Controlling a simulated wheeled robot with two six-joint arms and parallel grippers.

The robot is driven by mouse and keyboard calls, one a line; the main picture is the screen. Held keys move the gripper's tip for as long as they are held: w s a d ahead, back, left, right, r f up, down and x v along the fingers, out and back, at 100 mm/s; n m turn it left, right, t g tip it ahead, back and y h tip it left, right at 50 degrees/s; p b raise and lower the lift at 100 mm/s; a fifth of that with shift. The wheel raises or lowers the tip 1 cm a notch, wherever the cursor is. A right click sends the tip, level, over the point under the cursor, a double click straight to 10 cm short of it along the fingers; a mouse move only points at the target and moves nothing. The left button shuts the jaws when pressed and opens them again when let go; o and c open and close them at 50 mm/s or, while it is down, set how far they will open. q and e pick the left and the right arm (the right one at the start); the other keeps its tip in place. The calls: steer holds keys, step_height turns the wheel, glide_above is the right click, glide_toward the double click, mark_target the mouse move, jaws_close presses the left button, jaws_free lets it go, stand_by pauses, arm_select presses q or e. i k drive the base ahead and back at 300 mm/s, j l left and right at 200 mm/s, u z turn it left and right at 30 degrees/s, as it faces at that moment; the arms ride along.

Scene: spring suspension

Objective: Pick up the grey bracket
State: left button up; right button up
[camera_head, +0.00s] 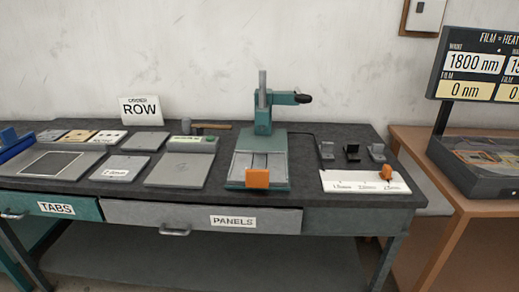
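Two small grey brackets stand at the right end of the dark workbench, the left one (326,151) and the right one (377,152). A similar black piece (352,153) stands between them. All three are upright behind a white labelled board (345,182). I cannot tell from the view which of the two grey pieces is the one named. Nothing hides them. Neither of my grippers is in view.
A teal press (263,122) with an orange block (257,179) at its front stands mid-bench. A small orange piece (386,171) sits on the white board. A display (480,65) stands right.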

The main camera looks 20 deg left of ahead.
mark_target(376, 151)
steer(key=i+z, duration=0.45)
steer(key=i, duration=0.15)
steer(key=i+j+z, duration=0.1)
steer(key=i+z, duration=0.35)
steer(key=i, duration=0.2)
